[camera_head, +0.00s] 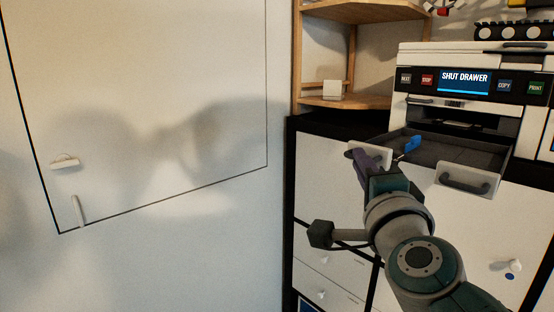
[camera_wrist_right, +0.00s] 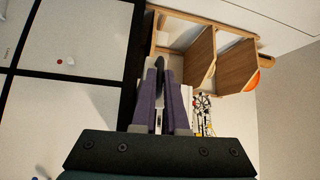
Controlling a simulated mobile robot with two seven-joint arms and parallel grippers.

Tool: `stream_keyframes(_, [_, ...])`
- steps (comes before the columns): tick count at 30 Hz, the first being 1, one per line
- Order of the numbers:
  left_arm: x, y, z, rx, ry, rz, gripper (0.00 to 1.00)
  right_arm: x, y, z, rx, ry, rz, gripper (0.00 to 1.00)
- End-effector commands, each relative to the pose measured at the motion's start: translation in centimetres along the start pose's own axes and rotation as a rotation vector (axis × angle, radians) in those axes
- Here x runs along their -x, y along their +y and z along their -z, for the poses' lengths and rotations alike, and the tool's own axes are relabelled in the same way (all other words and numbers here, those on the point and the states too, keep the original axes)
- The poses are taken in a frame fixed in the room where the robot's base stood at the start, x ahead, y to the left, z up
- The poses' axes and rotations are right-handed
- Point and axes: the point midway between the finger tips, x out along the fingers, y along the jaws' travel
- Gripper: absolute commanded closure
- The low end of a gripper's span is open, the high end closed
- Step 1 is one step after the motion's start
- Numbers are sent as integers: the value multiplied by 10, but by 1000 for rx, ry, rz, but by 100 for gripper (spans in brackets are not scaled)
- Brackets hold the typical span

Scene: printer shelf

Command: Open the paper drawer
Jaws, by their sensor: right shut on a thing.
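The paper drawer (camera_head: 468,152) is pulled out of the printer (camera_head: 425,91) and its dark tray shows in the head view. Its light front has a dark handle (camera_head: 466,181) at the right end. My right gripper (camera_head: 359,157), with purple fingers, is at the left end of the drawer front. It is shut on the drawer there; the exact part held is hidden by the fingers. The gripper (camera_wrist_right: 164,92) also fills the middle of the wrist view. A small blue piece (camera_head: 413,143) is in the drawer. My left gripper is not in view.
The printer's screen (camera_head: 464,82) reads "SHUT DRAWER". The printer stands on a white cabinet (camera_head: 325,185) with black edges. Wooden corner shelves (camera_head: 345,103) are to the left, with a small white box (camera_head: 332,90). A pale wall (camera_head: 140,90) fills the left.

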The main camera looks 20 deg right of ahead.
Motion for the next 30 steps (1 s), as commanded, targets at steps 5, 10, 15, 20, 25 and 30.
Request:
stream_keyframes(5, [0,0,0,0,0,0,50,0,0,0,0,0,0,100])
stream_keyframes(10, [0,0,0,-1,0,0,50,0,0,0,0,0,0,77])
stream_keyframes(15, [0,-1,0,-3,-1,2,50,0,0,0,0,0,0,77])
stream_keyframes(20, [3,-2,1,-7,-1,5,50,11,0,0,1,-1,-3,77])
stream_keyframes(25, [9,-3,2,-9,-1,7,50,42,0,0,1,-2,-5,77])
stream_keyframes(30, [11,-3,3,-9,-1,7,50,74,0,0,0,-2,-4,77])
